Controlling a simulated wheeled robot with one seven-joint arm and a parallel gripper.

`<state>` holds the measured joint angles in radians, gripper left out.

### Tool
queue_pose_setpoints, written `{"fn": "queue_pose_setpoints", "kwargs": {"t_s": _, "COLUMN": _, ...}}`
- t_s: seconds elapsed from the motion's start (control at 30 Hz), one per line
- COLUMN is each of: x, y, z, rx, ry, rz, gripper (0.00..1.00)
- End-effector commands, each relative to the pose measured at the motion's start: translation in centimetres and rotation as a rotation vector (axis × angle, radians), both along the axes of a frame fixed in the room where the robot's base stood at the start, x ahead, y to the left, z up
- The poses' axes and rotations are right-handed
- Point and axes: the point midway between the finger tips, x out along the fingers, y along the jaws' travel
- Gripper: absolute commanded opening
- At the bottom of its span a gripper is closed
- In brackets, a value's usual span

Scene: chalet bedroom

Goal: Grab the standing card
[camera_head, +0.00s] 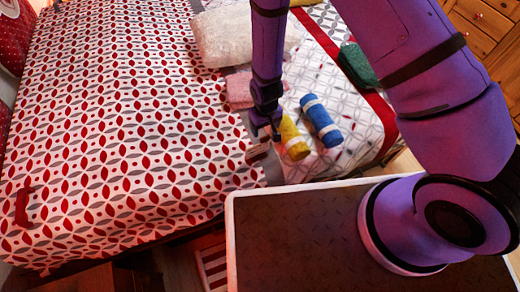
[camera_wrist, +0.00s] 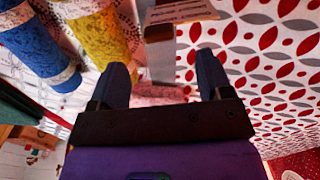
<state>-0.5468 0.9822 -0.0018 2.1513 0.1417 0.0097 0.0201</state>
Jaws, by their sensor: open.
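The standing card (camera_head: 257,152) is a small, pale brownish piece on the bed, just below my gripper (camera_head: 265,130) in the head view. In the wrist view, the card (camera_wrist: 180,12) shows a pale strip with dark marks at the top, ahead of the space between the fingertips. My gripper (camera_wrist: 162,62) is open, with its two dark fingers apart and nothing visibly held. The card's lower part and how it stands are hard to make out, and I cannot tell whether a finger touches it.
A yellow roll (camera_head: 293,138) and a blue roll (camera_head: 321,120) lie close right of my gripper. A pink folded cloth (camera_head: 240,90) and a white bundle (camera_head: 225,38) lie behind. A green roll (camera_head: 357,65) is farther right. The patterned bedcover (camera_head: 120,130) is mostly clear at left.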

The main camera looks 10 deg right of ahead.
Motion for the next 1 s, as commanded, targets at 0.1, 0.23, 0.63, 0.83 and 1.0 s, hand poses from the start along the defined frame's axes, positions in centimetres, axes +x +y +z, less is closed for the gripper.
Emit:
{"fn": "queue_pose_setpoints", "kwargs": {"t_s": 0.1, "x": 0.0, "y": 0.0, "z": -1.4, "rx": 0.000, "ry": 0.000, "rz": 0.000, "gripper": 0.72}}
{"fn": "queue_pose_setpoints", "kwargs": {"t_s": 0.23, "x": 0.0, "y": 0.0, "z": -2.0, "rx": 0.000, "ry": -0.001, "rz": 0.000, "gripper": 0.72}}
{"fn": "queue_pose_setpoints", "kwargs": {"t_s": 0.63, "x": 0.2, "y": -0.2, "z": -6.2, "rx": 0.000, "ry": 0.000, "rz": -0.001, "gripper": 0.72}}
{"fn": "queue_pose_setpoints", "kwargs": {"t_s": 0.83, "x": 0.2, "y": -0.2, "z": -7.3, "rx": 0.001, "ry": -0.002, "rz": -0.001, "gripper": 0.72}}
{"fn": "queue_pose_setpoints", "kwargs": {"t_s": 1.0, "x": 0.2, "y": -0.2, "z": -7.3, "rx": 0.001, "ry": -0.002, "rz": -0.001, "gripper": 0.72}}
